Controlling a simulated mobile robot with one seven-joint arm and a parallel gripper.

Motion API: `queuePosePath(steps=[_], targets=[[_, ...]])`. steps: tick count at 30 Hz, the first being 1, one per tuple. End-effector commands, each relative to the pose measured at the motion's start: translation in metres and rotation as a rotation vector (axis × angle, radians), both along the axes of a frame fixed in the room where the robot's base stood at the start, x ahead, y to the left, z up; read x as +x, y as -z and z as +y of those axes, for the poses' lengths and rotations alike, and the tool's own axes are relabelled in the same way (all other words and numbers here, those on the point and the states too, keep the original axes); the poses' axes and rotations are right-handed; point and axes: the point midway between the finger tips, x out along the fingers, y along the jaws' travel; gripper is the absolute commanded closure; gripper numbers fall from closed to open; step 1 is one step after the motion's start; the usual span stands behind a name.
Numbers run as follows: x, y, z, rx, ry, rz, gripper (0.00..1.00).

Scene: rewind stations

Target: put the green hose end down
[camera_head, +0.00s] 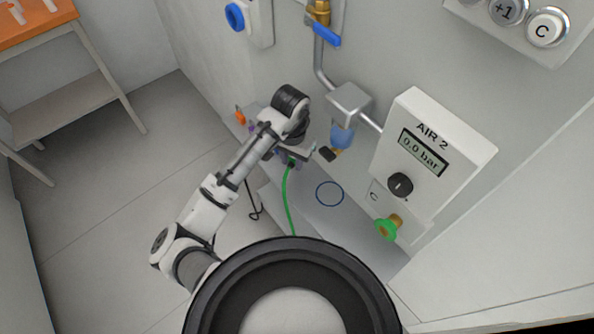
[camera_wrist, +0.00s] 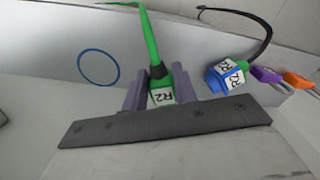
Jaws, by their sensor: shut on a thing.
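The green hose (camera_head: 287,195) runs up from the shelf to its end at my gripper (camera_head: 290,160). The hose (camera_wrist: 149,35) leads away from the fingers to the top of the picture. Part of the hose end is hidden behind the dark bar of the gripper.
A blue ring outline (camera_head: 330,194) marks the shelf, which is bare around it. A blue R2 connector (camera_wrist: 226,76) on a black cable lies beside my gripper, near purple and orange pieces (camera_wrist: 298,81).

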Motion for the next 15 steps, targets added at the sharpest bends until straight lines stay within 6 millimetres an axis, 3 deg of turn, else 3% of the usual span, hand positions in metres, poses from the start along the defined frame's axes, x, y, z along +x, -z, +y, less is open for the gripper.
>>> queuePosePath(steps=[12,15], targets=[[0.0,0.05,0.0,0.001,-0.002,0.002,1.0],[0.0,0.054,0.0,-0.001,-0.001,-0.001,1.0]])
